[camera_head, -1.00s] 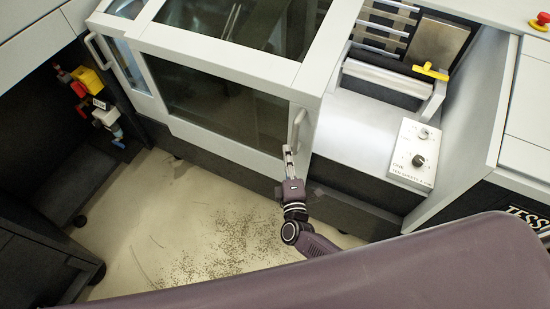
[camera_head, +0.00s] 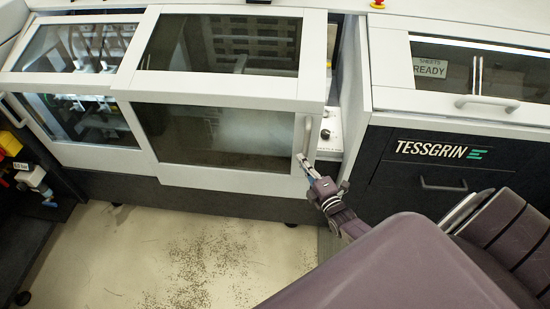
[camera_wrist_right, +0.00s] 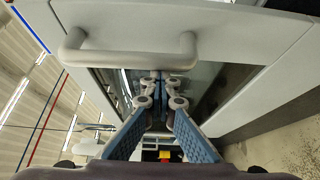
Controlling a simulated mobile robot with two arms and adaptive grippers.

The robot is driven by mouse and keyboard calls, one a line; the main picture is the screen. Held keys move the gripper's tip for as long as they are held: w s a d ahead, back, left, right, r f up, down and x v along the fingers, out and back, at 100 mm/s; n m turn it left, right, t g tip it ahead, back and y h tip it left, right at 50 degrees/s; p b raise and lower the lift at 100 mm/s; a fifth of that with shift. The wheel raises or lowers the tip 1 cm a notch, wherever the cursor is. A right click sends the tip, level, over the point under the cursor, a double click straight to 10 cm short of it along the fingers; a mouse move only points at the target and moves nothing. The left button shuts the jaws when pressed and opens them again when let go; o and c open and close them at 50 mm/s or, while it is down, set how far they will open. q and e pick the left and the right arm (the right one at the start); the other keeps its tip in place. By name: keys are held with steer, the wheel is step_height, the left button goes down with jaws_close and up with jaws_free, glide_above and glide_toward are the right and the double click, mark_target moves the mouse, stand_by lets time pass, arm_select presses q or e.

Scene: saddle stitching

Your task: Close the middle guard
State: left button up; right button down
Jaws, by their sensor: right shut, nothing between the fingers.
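The middle guard (camera_head: 228,178) is a light grey frame with dark windows, in the middle of the head view. A narrow gap separates its right edge from the right-hand machine section. Its upright handle (camera_head: 306,135) is near the right edge of its front; the handle also shows large in the right wrist view (camera_wrist_right: 128,47). My right gripper (camera_head: 301,158) is shut and empty at the handle's lower end. In the right wrist view its fingertips (camera_wrist_right: 161,76) are close beside the handle bar; whether they touch it I cannot tell. My left gripper is out of view.
A control box (camera_head: 330,130) shows partly in the gap. The right-hand section (camera_head: 490,95) has its own handle and a TESSGRIN drawer front below. A left guard (camera_head: 75,85) adjoins the middle one. The floor (camera_head: 200,255) in front is clear apart from specks.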

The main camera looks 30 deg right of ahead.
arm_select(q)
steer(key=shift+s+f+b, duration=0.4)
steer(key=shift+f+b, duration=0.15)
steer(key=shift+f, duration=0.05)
arm_select(e)
steer(key=s+d, duration=0.7)
steer(key=d, duration=0.3)
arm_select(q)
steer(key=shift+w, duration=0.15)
arm_select(e)
steer(key=shift+s+d+f, duration=0.1)
steer(key=shift+d, duration=0.05)
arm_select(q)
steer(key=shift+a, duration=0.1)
